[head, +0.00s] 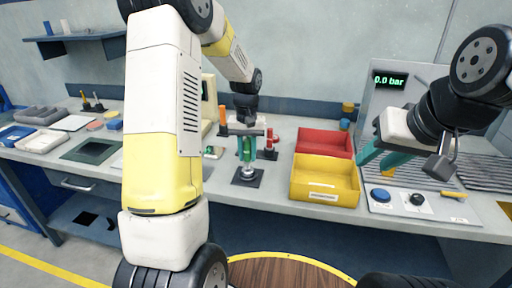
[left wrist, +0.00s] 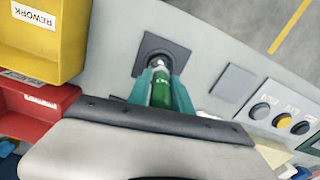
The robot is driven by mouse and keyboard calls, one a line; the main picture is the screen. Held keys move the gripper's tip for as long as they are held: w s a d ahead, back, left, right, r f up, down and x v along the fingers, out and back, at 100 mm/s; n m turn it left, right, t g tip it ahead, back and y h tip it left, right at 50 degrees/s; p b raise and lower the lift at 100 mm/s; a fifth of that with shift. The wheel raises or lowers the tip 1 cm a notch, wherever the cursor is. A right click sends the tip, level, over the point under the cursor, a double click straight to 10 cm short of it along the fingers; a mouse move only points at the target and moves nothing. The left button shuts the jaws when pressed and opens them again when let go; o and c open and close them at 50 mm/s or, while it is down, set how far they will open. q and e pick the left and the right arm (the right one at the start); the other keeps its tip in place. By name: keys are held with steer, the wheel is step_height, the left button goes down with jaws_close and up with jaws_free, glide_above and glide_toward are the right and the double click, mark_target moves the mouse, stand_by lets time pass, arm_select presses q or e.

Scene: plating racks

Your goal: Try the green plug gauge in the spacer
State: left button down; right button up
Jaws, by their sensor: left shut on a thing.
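The green plug gauge (head: 247,148) is upright between the teal fingers of my left gripper (head: 246,158), which is shut on it. In the left wrist view the green gauge (left wrist: 161,90) has a silver end pointing at the dark square pad (left wrist: 150,45). The spacer (head: 248,173) looks like a small silvery ring on the dark pad, directly below the gauge. I cannot tell whether the gauge's end is inside the spacer or just above it. My right gripper (head: 378,157) is open and empty over the right side of the bench.
A yellow bin labelled REWORK (left wrist: 40,35) and a red bin (head: 322,142) stand right of the spacer. A red-handled gauge (head: 270,140) stands close beside my left gripper. A button panel (head: 415,202) lies at the right. Bench in front of the pad is clear.

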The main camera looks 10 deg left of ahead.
mark_target(247, 140)
arm_select(q)
steer(key=shift+r, duration=2.35)
step_height(247, 140, up, 4)
steer(key=shift+f, duration=0.1)
steer(key=shift+f, duration=4.15)
steer(key=shift+f, duration=0.3)
steer(key=shift+r, duration=2.55)
